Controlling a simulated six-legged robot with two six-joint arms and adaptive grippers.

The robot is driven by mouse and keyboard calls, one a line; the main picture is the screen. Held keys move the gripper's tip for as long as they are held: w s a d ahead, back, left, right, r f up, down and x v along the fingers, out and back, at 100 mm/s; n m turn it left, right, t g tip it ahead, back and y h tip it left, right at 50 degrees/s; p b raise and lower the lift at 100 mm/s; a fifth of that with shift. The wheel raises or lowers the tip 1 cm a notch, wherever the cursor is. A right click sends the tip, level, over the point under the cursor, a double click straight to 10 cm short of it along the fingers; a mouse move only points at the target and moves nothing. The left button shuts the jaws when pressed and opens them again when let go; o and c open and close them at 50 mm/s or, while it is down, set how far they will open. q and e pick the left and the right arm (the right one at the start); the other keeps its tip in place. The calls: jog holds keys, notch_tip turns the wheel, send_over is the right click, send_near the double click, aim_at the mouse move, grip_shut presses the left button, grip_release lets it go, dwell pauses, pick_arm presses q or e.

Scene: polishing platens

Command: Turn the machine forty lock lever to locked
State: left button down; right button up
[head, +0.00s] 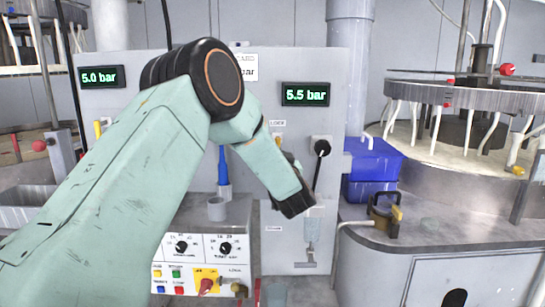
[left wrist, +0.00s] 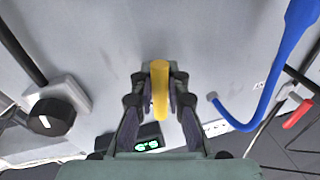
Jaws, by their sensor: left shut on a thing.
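My left gripper (left wrist: 160,80) is shut on a yellow lever handle (left wrist: 160,92), which lies between its two fingers in the left wrist view. The handle runs up and down in that picture, in front of the grey panel. In the head view my left arm comes in from the left and reaches the panel just below a small LOCK label (head: 278,123). My right gripper is in neither view.
A black-handled switch (head: 322,148) is right of the lever; it also shows in the left wrist view (left wrist: 46,122).

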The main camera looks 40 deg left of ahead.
pick_arm(q)
jog(key=shift+w+d+n, duration=0.2)
jog(key=shift+n, duration=0.7)
jog(key=c, duration=1.3)
grip_release()
jog(key=v, duration=1.2)
jog(key=shift+r, duration=0.25)
